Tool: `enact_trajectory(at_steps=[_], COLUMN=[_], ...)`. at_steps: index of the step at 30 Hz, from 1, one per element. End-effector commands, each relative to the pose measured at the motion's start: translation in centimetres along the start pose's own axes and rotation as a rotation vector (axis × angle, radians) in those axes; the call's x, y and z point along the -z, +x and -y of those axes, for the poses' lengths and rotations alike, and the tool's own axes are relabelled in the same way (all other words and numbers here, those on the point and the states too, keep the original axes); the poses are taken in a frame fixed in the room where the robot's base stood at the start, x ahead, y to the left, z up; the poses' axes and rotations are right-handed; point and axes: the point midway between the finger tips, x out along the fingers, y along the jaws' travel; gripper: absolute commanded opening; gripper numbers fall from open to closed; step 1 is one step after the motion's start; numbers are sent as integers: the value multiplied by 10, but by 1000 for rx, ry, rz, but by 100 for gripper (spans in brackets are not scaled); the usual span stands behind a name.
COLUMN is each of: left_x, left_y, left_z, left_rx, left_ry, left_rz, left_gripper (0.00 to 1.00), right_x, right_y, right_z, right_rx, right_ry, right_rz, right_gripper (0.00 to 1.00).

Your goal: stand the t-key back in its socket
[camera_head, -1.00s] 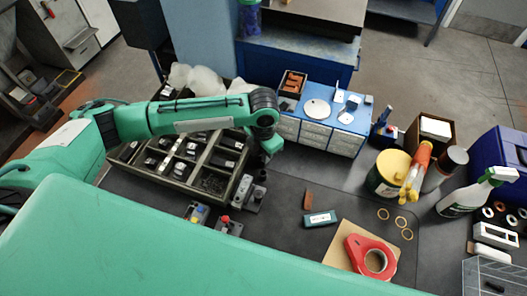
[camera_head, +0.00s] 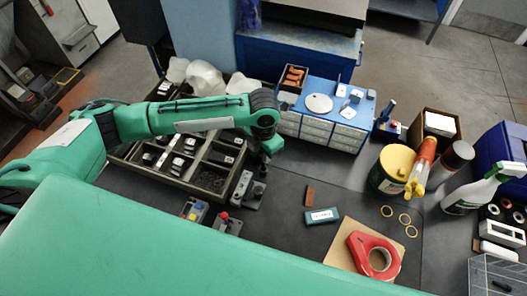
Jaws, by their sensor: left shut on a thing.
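My left gripper (camera_head: 264,168) points down at the front right corner of the compartment tray, over a small grey block (camera_head: 254,196). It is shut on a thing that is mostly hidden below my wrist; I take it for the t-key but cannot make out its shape. The grey block may be the socket; its top is partly covered by the gripper, so I cannot tell whether the held thing touches it. A second grey block (camera_head: 240,187) stands just left of it. My right gripper is not in view.
The compartment tray (camera_head: 176,184) lies left of the gripper. Switch boxes with yellow (camera_head: 193,213) and red (camera_head: 225,218) buttons stand in front. A blue drawer cabinet (camera_head: 322,132) is behind right. A red tape dispenser (camera_head: 374,258) lies front right.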

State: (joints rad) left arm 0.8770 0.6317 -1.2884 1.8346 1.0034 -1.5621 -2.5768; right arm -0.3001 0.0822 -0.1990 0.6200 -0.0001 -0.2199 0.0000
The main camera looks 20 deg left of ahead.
Motion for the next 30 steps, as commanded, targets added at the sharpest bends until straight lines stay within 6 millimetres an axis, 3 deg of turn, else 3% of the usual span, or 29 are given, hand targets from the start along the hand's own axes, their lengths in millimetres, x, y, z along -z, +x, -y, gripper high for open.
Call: enact_trajectory(at_steps=[30], left_x=[0], left_y=[17], left_z=[0], left_rx=[0], left_ry=[0], left_rz=[-1], left_gripper=[0], right_x=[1], right_y=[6], right_z=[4], right_rx=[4], right_ry=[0], right_rz=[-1], right_gripper=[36])
